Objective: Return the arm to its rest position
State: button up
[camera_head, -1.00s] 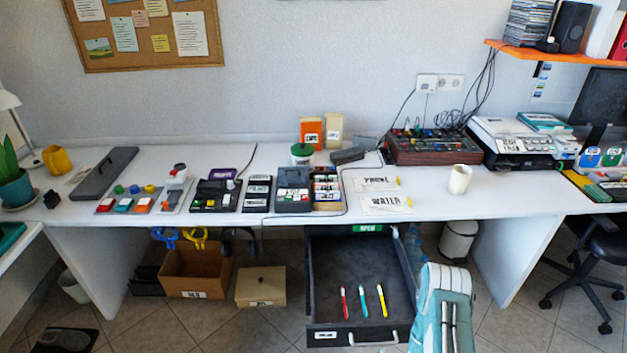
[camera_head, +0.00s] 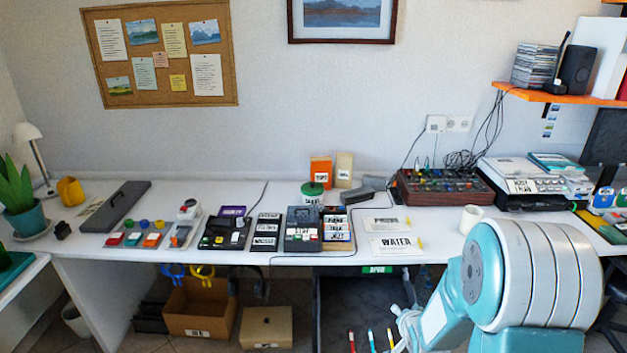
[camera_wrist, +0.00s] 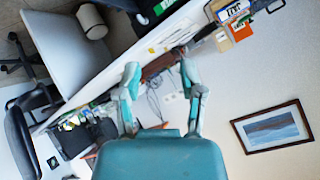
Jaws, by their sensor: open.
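My arm (camera_head: 530,275) is large in the head view at the lower right, a teal and pale grey joint in front of the desk. In the wrist view my gripper (camera_wrist: 160,78) has its two fingers apart, with nothing between them. The wrist picture is strongly turned, with the wall and a framed picture (camera_wrist: 272,127) on its right side. The fingers appear clear of the desk and its objects.
The long white desk (camera_head: 290,185) carries button boxes, a mixer (camera_head: 445,187), a white cup (camera_head: 471,219) and a printer (camera_head: 530,177). An open dark drawer (camera_head: 345,295) with several coloured pens is below. An orange shelf (camera_head: 560,95) juts out at upper right.

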jog(key=s+a+r+n+g, duration=0.1)
jog(key=s+a+r+n, duration=0.1)
jog(key=s+r, duration=0.45)
jog(key=s+a+r+n+g, duration=0.1)
jog(key=s+r, duration=0.2)
jog(key=r, duration=0.6)
jog(key=s+a+r+n+g, duration=0.1)
jog(key=s+r, duration=0.3)
jog(key=s, duration=0.5)
jog(key=s+a+r+n+g, duration=0.1)
jog(key=s+a+r+n, duration=0.1)
jog(key=s, duration=0.6)
notch_tip(320, 180, up, 2)
jog(key=shift+s+a+n+g+y, duration=0.3)
jog(key=shift+s+a+n+g, duration=0.1)
jog(key=shift+n, duration=0.3)
jog(key=shift+o, duration=0.3)
